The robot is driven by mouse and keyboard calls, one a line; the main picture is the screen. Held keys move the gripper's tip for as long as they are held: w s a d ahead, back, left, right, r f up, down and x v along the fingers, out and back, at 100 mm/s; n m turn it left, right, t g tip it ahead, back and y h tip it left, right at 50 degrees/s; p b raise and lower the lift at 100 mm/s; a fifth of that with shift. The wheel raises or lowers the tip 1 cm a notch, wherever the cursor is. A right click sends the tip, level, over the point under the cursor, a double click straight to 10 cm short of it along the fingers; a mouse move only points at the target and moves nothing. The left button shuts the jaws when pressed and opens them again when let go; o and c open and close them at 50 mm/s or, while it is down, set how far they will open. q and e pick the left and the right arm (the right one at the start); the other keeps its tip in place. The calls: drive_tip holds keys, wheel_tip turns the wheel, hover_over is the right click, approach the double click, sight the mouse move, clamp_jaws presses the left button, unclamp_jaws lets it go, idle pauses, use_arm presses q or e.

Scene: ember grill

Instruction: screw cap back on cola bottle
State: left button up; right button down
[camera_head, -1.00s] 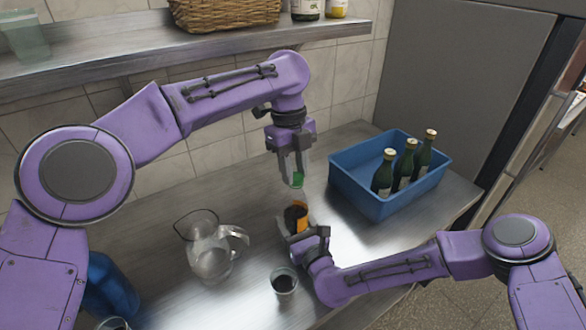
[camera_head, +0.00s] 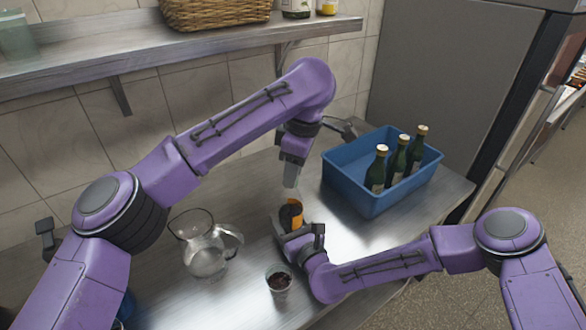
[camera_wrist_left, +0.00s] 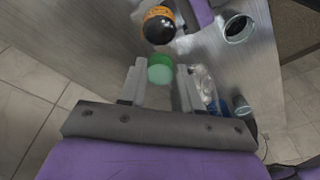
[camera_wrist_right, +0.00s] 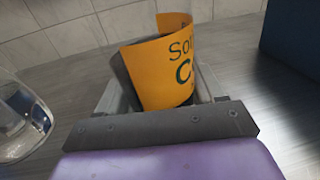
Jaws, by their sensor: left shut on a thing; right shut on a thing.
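The cola bottle (camera_head: 291,214) is dark with an orange label and stands on the metal counter. My right gripper (camera_head: 296,232) is shut around it; the right wrist view shows the label (camera_wrist_right: 165,72) between the fingers. My left gripper (camera_head: 290,178) points down above the bottle, with a gap between them. In the left wrist view a green cap (camera_wrist_left: 160,69) is held between its fingertips, apart from the bottle (camera_wrist_left: 158,25). In the head view the cap is hidden by the fingers, and the bottle's mouth is not clear.
A glass pitcher (camera_head: 207,258) stands left of the bottle, and a cup with dark contents (camera_head: 279,285) stands in front. A blue crate (camera_head: 362,192) with three green bottles (camera_head: 397,160) is at the right. A wall shelf (camera_head: 215,52) runs above. Bare counter lies between pitcher and wall.

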use_arm(q)
drive_tip(key=shift+w+a+m, duration=0.2)
drive_tip(key=shift+a+m, duration=0.05)
drive_tip(key=shift+m, duration=0.05)
clamp_jaws()
use_arm(e)
drive_tip(key=shift+f, duration=0.15)
use_arm(q)
drive_tip(key=o, duration=1.1)
unclamp_jaws()
drive_tip(key=shift+r, duration=2.3)
drive_tip(key=shift+c, duration=0.5)
